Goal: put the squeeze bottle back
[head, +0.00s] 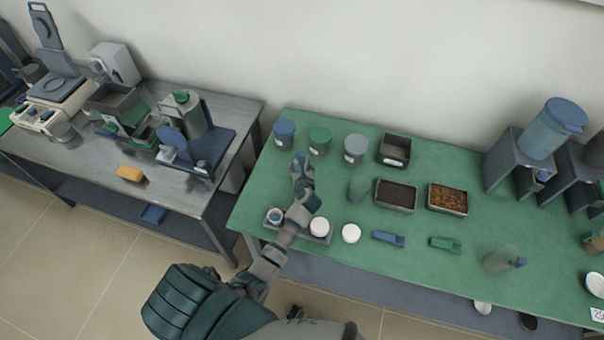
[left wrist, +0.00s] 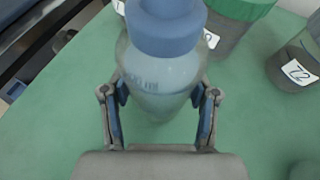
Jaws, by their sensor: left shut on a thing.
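My left gripper (head: 302,180) is over the left part of the green table. In the left wrist view the left gripper (left wrist: 160,105) has its fingers on both sides of a translucent squeeze bottle (left wrist: 160,72) with a blue cap and is shut on it. In the head view only a small bluish part of the bottle (head: 299,157) shows beyond the hand. I cannot tell whether its base touches the table. My right gripper is not in view.
Jars with blue (head: 284,131), green (head: 320,139) and grey (head: 356,147) lids stand behind the hand. Trays (head: 396,194) are to the right. A small tray (head: 274,228) with cups is at the front edge. Another blue-tipped bottle (head: 498,260) is farther right.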

